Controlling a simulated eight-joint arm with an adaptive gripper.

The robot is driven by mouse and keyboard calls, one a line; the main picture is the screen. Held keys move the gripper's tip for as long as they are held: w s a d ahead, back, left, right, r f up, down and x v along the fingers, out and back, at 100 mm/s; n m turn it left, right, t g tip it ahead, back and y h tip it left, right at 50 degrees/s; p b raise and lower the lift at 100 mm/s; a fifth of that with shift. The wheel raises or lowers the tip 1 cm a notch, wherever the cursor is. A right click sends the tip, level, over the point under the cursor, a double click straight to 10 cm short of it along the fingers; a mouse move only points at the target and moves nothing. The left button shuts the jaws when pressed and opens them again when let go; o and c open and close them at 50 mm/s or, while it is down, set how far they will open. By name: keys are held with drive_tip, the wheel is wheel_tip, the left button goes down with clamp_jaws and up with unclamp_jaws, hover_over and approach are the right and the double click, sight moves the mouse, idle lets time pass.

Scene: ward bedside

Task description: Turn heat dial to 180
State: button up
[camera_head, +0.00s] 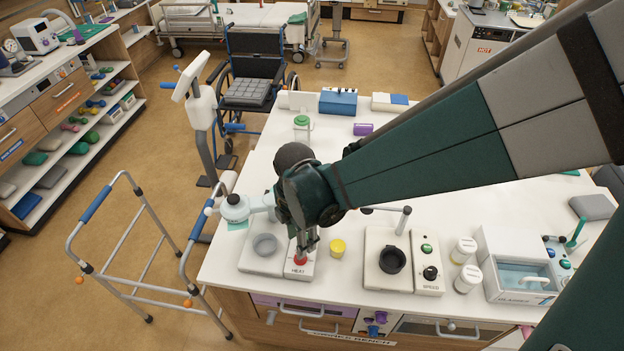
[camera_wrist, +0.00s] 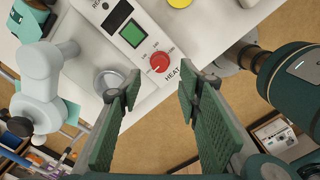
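The heat dial is a red knob (camera_wrist: 160,62) with a pale pointer mark, on a white panel labelled HEAT (camera_wrist: 148,28). Numbers around it are too small to read surely. In the head view the red dial (camera_head: 300,259) shows just under my gripper (camera_head: 308,246). In the wrist view my gripper (camera_wrist: 157,98) is open, its two green pads apart with nothing between them. The dial lies beyond the fingertips, roughly centred between them, and no contact shows.
A second device with a black round holder (camera_head: 392,260) is further right, beside white-lidded jars (camera_head: 464,250). The bench front edge is close to the dial.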

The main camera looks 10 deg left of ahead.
drive_tip(key=shift+f, duration=0.15)
drive_tip(key=shift+f, duration=3.75)
drive_tip(key=c, duration=0.9)
